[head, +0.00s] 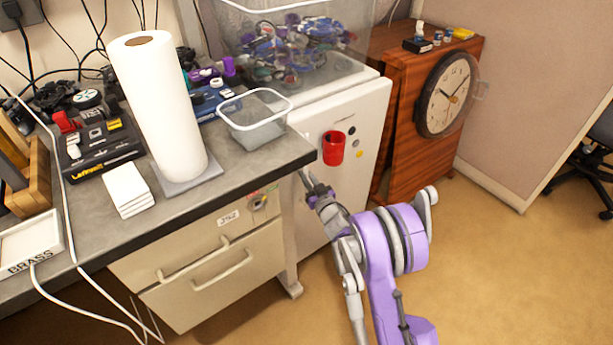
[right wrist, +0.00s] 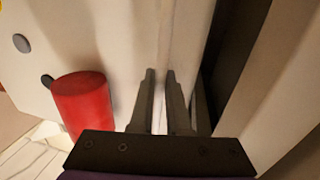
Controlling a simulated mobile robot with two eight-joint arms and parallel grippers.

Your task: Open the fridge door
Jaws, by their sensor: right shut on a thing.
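The small white fridge (head: 367,108) stands to the right of the desk, its door facing forward. A red cup-like holder (head: 333,148) and several small round magnets are on the door. My right gripper (head: 307,180) is at the door's left edge, below and left of the red holder. In the right wrist view the fingers (right wrist: 160,78) are close together at the edge of the white door (right wrist: 115,35), shut on it. The red holder (right wrist: 82,102) shows to their left there. I cannot tell whether the door stands slightly ajar. My left gripper is not in view.
The grey desk (head: 232,172) with drawers (head: 222,262) stands close to the fridge's left side. A clear bin (head: 300,45) of parts sits on the fridge. A wooden clock cabinet (head: 405,150) stands to its right. The floor (head: 500,270) in front is clear.

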